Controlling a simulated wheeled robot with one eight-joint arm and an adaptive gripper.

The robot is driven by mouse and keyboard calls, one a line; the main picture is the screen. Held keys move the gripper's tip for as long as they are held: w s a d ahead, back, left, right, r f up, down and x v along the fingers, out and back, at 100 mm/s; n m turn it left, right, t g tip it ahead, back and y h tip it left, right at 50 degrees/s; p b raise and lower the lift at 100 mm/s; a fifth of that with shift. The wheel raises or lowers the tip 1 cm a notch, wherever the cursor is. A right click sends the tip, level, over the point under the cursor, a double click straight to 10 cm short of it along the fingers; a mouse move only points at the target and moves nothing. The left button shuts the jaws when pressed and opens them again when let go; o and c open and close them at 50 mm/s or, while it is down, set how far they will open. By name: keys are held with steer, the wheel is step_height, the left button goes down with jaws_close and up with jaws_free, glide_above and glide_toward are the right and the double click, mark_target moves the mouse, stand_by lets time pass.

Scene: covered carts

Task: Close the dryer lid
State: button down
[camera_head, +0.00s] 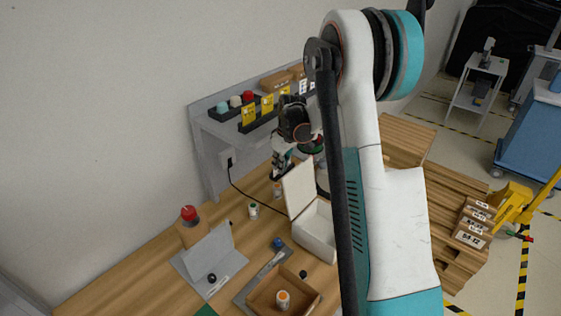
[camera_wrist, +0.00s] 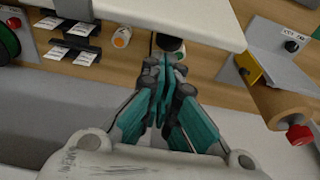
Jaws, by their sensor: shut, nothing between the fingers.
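The dryer is a white box (camera_head: 316,232) on the wooden table in the head view. Its cream lid (camera_head: 299,187) stands open, raised nearly upright on the box's left side. My gripper (camera_head: 278,172) is beyond the lid's upper left edge, on the wall side, pointing down. In the wrist view my gripper (camera_wrist: 165,85) has its teal fingers together with nothing between them. A pale panel, apparently the lid (camera_wrist: 150,10), crosses the top of that view, just past the fingertips. Contact with it cannot be told. My arm hides the box's right side.
An orange-capped bottle (camera_wrist: 122,37) stands near the fingers. A brown cylinder with a red top (camera_head: 190,214), a grey angled stand (camera_head: 208,262) and a wooden tray (camera_head: 262,300) occupy the table's left and front.

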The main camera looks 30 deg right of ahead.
steer(key=shift+s, duration=0.15)
steer(key=s+d+t+y+b, duration=0.25)
steer(key=s+t+b, duration=0.25)
steer(key=s+b, duration=0.25)
steer(key=s+d+t+y+b, duration=0.1)
steer(key=s+d+t+b, duration=0.35)
steer(key=s+b, duration=0.35)
steer(key=s+d+f+t+b, duration=0.2)
steer(key=s+d+f+b, duration=0.1)
steer(key=s+f+b, duration=0.9)
steer(key=shift+s+f+y+b, duration=0.15)
steer(key=shift+f+y+b, duration=0.4)
steer(key=shift+b, duration=0.25)
steer(key=shift+d+t, duration=0.1)
steer(key=shift+t, duration=0.15)
